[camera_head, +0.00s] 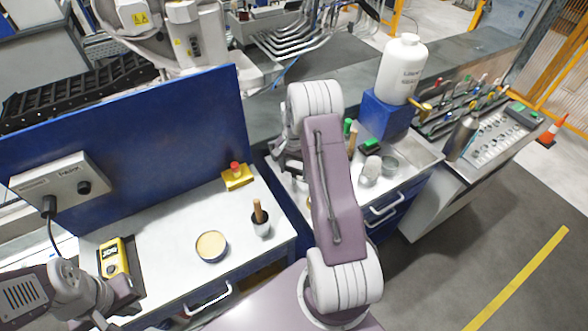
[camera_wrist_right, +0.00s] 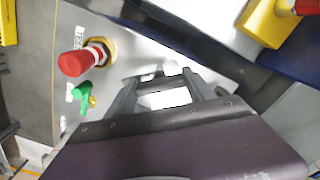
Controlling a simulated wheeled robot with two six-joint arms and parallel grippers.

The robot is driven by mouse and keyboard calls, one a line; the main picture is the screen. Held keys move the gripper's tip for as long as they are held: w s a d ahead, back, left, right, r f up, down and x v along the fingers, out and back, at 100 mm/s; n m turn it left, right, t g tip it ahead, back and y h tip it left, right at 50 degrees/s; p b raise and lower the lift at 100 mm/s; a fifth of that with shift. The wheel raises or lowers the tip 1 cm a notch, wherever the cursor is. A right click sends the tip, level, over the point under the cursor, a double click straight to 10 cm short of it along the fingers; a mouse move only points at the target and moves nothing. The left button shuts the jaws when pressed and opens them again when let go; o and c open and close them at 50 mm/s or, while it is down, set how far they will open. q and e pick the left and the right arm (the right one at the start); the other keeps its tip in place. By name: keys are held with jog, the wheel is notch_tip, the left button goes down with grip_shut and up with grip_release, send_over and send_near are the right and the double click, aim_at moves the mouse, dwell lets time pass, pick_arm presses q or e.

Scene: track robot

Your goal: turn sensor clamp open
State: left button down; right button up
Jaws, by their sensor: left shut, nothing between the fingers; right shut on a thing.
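My right arm reaches forward over the bench gap in the head view, with its dark gripper (camera_head: 283,152) at the far end, largely hidden by my arm. In the right wrist view its two grey fingers (camera_wrist_right: 162,82) reach toward a silvery surface and are shut on a small pale part (camera_wrist_right: 166,99). I cannot tell for sure whether that part is the sensor clamp. A red knob (camera_wrist_right: 76,63) on a brass fitting and a green lever (camera_wrist_right: 82,92) stand left of the fingers, apart from them. My left gripper (camera_head: 122,298) is shut and empty at the lower left.
The left bench holds a yellow box with a red button (camera_head: 237,177), a round tin (camera_head: 211,245), a cup with a wooden handle (camera_head: 260,222) and a yellow meter (camera_head: 114,257). A white jug (camera_head: 402,70) stands on a blue block (camera_head: 385,115) at right.

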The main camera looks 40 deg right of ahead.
jog(key=n, duration=0.5)
jog(key=shift+w+r, duration=0.15)
jog(key=shift+d+n+p, duration=0.1)
jog(key=shift+n+p, duration=0.2)
jog(key=shift+n, duration=2.5)
jog(key=o, duration=1.2)
jog(key=shift+o, duration=0.9)
